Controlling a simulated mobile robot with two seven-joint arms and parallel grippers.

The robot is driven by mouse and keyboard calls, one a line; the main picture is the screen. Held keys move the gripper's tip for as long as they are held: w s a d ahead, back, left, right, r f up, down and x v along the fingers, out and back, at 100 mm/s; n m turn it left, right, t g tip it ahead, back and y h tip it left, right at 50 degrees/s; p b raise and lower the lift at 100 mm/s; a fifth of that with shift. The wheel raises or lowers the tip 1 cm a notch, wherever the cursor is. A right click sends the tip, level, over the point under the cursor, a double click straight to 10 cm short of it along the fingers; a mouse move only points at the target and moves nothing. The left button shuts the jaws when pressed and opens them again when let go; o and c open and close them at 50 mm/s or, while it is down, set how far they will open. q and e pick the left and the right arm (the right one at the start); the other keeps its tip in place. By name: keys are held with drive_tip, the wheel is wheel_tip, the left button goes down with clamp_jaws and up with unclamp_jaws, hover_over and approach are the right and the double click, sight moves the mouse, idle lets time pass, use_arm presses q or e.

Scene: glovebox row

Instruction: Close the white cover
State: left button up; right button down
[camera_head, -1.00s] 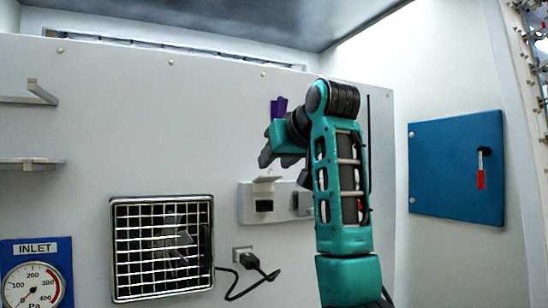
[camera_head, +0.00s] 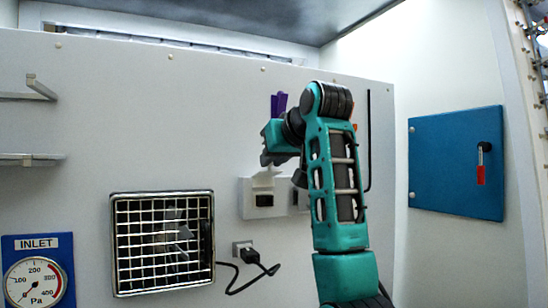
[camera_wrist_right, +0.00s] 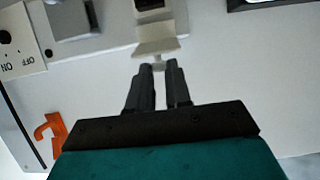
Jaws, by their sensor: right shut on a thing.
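The white cover (camera_head: 264,180) is a small flap, raised open above a dark socket (camera_head: 264,200) on a white wall box (camera_head: 247,203). In the right wrist view the cover (camera_wrist_right: 157,47) stands out from the box, with a small tab at its free edge. My right gripper (camera_head: 268,160) is at that edge. In the wrist view its two dark fingertips (camera_wrist_right: 160,68) are close together on the tab, which is partly hidden between them. My left gripper is not in view.
A square grille (camera_head: 162,244) and a plugged-in black cable (camera_head: 250,258) are below. A second unit (camera_head: 301,198) on the right is partly hidden by my arm. An orange hook (camera_wrist_right: 50,132) and an ON/OFF plate (camera_wrist_right: 18,42) show in the wrist view.

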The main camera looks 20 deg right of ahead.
sight(271, 173)
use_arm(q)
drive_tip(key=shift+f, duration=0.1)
